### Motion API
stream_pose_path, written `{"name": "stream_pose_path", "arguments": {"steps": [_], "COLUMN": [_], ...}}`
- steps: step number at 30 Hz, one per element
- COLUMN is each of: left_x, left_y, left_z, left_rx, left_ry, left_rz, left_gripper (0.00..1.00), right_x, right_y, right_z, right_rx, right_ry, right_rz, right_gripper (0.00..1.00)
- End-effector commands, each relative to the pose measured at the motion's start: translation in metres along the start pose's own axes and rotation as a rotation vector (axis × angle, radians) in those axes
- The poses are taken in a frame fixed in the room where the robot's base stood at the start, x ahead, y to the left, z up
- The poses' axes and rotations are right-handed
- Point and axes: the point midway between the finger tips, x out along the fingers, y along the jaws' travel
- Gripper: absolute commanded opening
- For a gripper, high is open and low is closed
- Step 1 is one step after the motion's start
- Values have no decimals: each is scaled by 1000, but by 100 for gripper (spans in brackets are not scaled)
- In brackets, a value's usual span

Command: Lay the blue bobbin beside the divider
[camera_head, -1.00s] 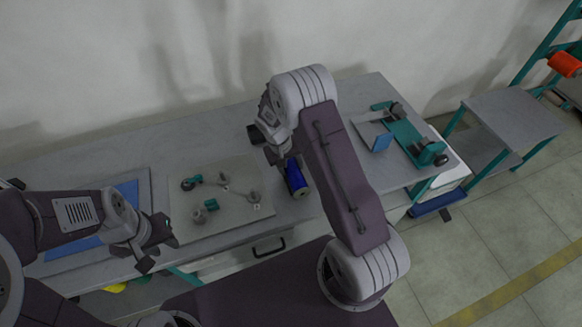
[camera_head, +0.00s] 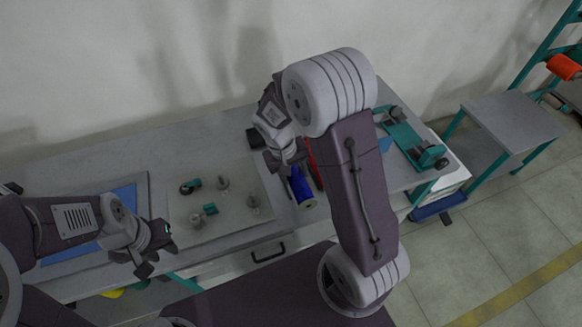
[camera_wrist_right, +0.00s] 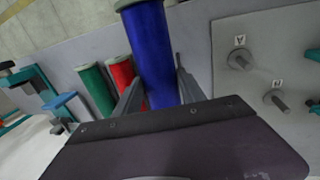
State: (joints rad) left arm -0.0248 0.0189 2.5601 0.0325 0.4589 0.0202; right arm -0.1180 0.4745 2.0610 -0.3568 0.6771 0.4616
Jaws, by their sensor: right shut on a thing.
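The blue bobbin (camera_head: 301,187) is a dark blue cylinder with pale ends, over the front part of the grey table right of the pegboard. It also shows in the right wrist view (camera_wrist_right: 150,50). My right gripper (camera_wrist_right: 157,75) is shut on it, one finger on each side. I cannot tell whether the bobbin touches the table. A red bobbin (camera_wrist_right: 121,75) and a green bobbin (camera_wrist_right: 95,88) lie beside it. My left gripper (camera_head: 157,256) is open and empty near the table's front edge. I cannot identify the divider with certainty; my right arm hides part of the table.
The pale pegboard (camera_head: 225,233) carries several pegs and small teal parts. A blue mat (camera_head: 125,205) lies at the left. A teal winding fixture (camera_head: 405,140) with a light blue plate (camera_head: 385,145) stands at the right. A grey side table (camera_head: 512,118) is further right.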

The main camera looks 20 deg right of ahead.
Motion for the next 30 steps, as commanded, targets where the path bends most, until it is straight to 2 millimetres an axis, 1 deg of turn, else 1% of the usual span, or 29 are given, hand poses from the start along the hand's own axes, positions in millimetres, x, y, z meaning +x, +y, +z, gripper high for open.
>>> {"name": "stream_pose_path", "arguments": {"steps": [1, 3, 6, 9, 12, 26, 30], "left_x": [1, 2, 2, 2, 2, 2, 2], "left_y": [0, 0, 0, 0, 0, 0, 0], "left_z": [0, 0, 0, 0, 0, 0, 0], "left_rx": [0, 0, 0, 0, 0, 0, 0], "left_ry": [0, 0, 0, 0, 0, 0, 0], "left_rz": [0, 0, 0, 0, 0, 0, 0], "left_gripper": [32, 32, 32, 32, 32, 32, 32], "right_x": [-7, -15, -23, -27, -28, -28, -21], "right_y": [-1, -1, -2, -2, -2, -2, -5], "right_z": [10, 22, 35, 42, 44, 43, 36], "right_rx": [-1, -1, -1, -1, 0, 0, -13], "right_ry": [4, 4, 2, 1, 0, 0, 2], "right_rz": [-1, -1, 0, 0, 0, 0, 1], "right_gripper": [0, 0, 0, 0, 0, 0, 0]}}
